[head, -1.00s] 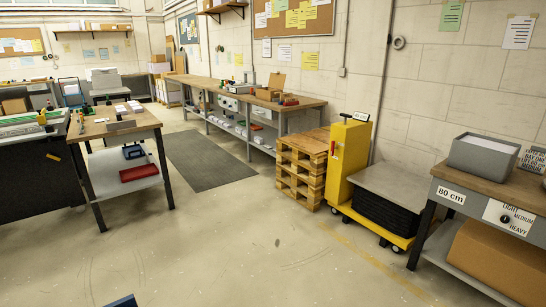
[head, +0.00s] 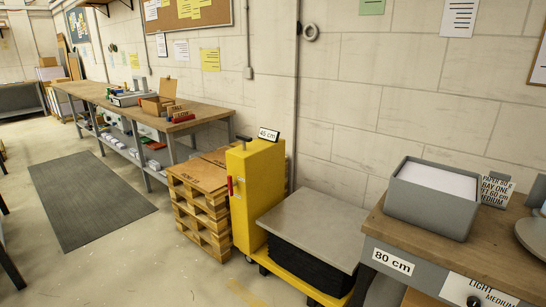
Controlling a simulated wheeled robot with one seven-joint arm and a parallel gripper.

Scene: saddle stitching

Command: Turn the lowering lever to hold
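A yellow lift cart stands against the wall, with its upright yellow column (head: 260,195) at the left end. A small red lever (head: 229,185) sits upright on the column's left face. I cannot read any marks beside it. A dark handle (head: 243,139) and a sign reading 45 cm (head: 269,134) are on top of the column. The grey platform (head: 315,225) sits over black folded bellows (head: 305,265), to the right of the column. My gripper is not in view.
A stack of wooden pallets (head: 200,205) stands close at the column's left. A bench labelled 80 cm (head: 393,262) with a grey paper bin (head: 432,198) is at the right. A long workbench (head: 200,112) runs along the wall. The floor (head: 150,265) at front left is clear.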

